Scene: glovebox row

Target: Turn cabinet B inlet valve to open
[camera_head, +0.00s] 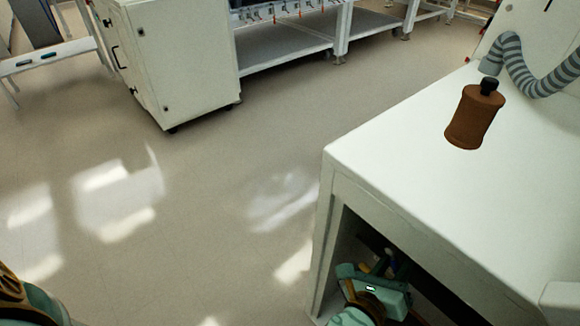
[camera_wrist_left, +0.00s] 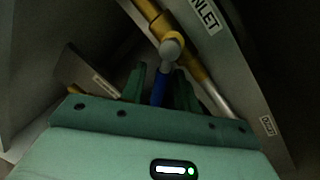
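My left gripper (camera_head: 378,270) is low inside the open space under the white bench, partly hidden by its top and side. In the left wrist view, a valve with a blue handle (camera_wrist_left: 158,88) and a round grey end (camera_wrist_left: 171,48) sits on a yellow pipe (camera_wrist_left: 192,62). A white INLET label (camera_wrist_left: 206,14) is on the panel beside it. The two green fingers of my left gripper (camera_wrist_left: 160,86) stand apart, one on each side of the blue handle. Whether either finger touches it is too dark to tell. My right gripper is out of view.
The white bench (camera_head: 400,165) has a brown bottle (camera_head: 472,118) and a striped hose (camera_head: 520,70) on top. Its walls close around my left gripper. A white cabinet (camera_head: 180,60) stands at the back. The floor between is clear.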

